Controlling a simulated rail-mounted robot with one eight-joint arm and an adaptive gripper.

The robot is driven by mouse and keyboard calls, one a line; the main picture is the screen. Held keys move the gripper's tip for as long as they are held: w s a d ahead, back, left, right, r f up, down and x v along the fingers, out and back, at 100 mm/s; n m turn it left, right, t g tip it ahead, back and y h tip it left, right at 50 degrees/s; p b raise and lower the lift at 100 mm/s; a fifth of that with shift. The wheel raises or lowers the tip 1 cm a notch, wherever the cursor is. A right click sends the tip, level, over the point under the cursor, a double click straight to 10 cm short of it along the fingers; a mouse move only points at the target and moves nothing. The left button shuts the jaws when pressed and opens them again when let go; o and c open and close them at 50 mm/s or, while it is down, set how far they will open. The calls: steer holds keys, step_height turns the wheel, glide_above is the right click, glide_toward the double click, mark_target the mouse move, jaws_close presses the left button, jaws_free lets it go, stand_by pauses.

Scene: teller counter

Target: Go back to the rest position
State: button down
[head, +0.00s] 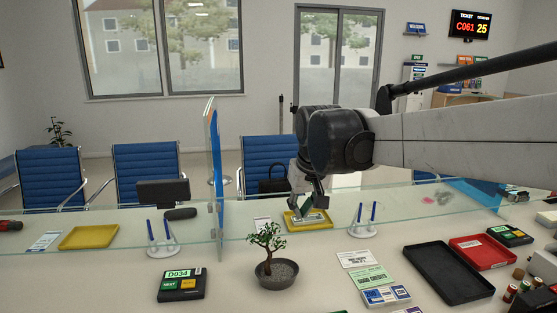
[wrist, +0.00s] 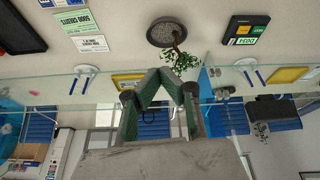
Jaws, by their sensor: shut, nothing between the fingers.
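My arm reaches in from the right in the head view, over the glass screen. My gripper (head: 306,208) hangs fingers-down just above a yellow tray (head: 326,224) on the far side of the counter glass. A light, printed item lies in that tray, partly hidden by the fingers. In the wrist view, which looks upside down, the green-padded fingers of my gripper (wrist: 162,76) come together at the tips with nothing between them. I cannot tell whether the fingertips touch the item in the tray.
A glass screen (head: 400,205) runs along the counter, with an upright blue-edged divider (head: 215,180). A potted bonsai (head: 272,272), a D034 ticket device (head: 181,284), a black tray (head: 448,275) and a red tray (head: 482,252) stand on the near side. Blue chairs (head: 147,170) are beyond.

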steer(key=s+d+f+m+t, duration=0.1)
steer(key=s+d, duration=0.3)
steer(key=s, duration=0.4)
steer(key=s+d+f+m+t, duration=0.1)
steer(key=s+d+f, duration=0.3)
steer(key=s, duration=0.4)
steer(key=s+d+f+m+t+h, duration=0.1)
steer(key=s+d+f, duration=0.2)
steer(key=s+d, duration=0.3)
steer(key=s, duration=0.2)
steer(key=shift+s+d, duration=0.25)
steer(key=shift+s, duration=0.15)
stand_by(0.5)
